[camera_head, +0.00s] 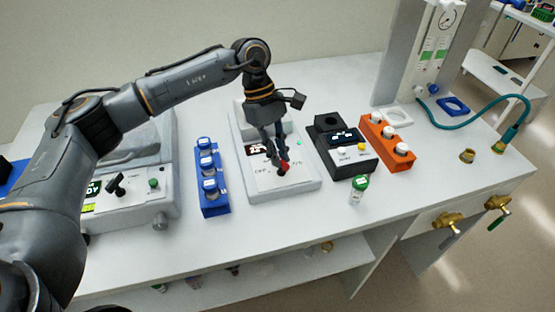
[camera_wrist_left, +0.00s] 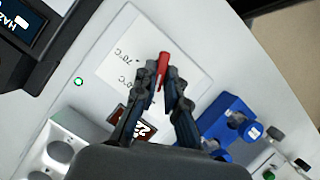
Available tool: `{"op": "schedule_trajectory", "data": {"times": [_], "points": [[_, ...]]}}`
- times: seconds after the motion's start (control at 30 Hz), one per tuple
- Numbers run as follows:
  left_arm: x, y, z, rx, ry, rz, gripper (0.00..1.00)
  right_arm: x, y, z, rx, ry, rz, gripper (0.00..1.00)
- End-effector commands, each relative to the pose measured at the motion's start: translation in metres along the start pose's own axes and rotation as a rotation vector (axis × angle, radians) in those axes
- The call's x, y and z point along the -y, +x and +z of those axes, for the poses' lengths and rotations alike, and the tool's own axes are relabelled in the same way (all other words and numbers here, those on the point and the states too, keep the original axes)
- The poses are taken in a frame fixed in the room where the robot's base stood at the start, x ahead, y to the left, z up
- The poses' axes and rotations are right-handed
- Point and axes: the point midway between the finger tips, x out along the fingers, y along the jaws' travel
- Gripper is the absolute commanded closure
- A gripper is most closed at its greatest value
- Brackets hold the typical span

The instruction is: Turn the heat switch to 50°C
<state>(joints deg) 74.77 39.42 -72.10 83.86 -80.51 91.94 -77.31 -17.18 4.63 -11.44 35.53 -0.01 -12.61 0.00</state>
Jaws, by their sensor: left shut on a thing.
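The heat switch, a small red lever (camera_head: 284,168), stands on the sloped front of a white device (camera_head: 240,120). It also shows in the left wrist view (camera_wrist_left: 163,62), beside a white label panel (camera_wrist_left: 118,45) with printed temperatures. One mark there reads 70°C; another is partly covered by my fingers. In the head view, "OFF" shows at the panel's left. My left gripper (camera_head: 279,162) points down with its fingertips closed around the lever, hiding its lower part. The small display (camera_head: 256,148) above is partly hidden by the gripper. My right gripper is not in view.
A blue rack (camera_head: 212,190) with capped vials stands left of the device. A black unit (camera_head: 345,155) and an orange rack (camera_head: 388,142) stand to its right. A green-capped vial (camera_head: 359,189) stands near the front. The bench front (camera_head: 300,215) is clear.

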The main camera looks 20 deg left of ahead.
Motion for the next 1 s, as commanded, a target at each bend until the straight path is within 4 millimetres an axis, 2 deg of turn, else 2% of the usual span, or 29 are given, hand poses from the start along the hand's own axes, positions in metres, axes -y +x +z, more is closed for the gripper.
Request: {"op": "schedule_trajectory", "data": {"times": [0.13, 0.6, 0.63, 0.73, 1.0], "points": [[-0.0013, 0.0003, 0.0003, 0.001, 0.031, -0.01, 1.0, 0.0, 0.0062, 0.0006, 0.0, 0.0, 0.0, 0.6], [-0.0012, -0.0011, 0.0008, 0.001, 0.044, -0.016, 1.0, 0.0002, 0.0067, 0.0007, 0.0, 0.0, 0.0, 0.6], [-0.0012, -0.0011, 0.0008, 0.001, 0.044, -0.016, 0.85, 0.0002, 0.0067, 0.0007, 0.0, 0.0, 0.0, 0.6], [-0.0011, -0.0009, 0.0007, 0.001, 0.043, -0.016, 0.66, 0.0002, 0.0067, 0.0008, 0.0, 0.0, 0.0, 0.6], [-0.0008, -0.0006, 0.0002, 0.0, 0.042, -0.017, 0.66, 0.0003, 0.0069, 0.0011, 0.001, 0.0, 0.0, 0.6]]}}
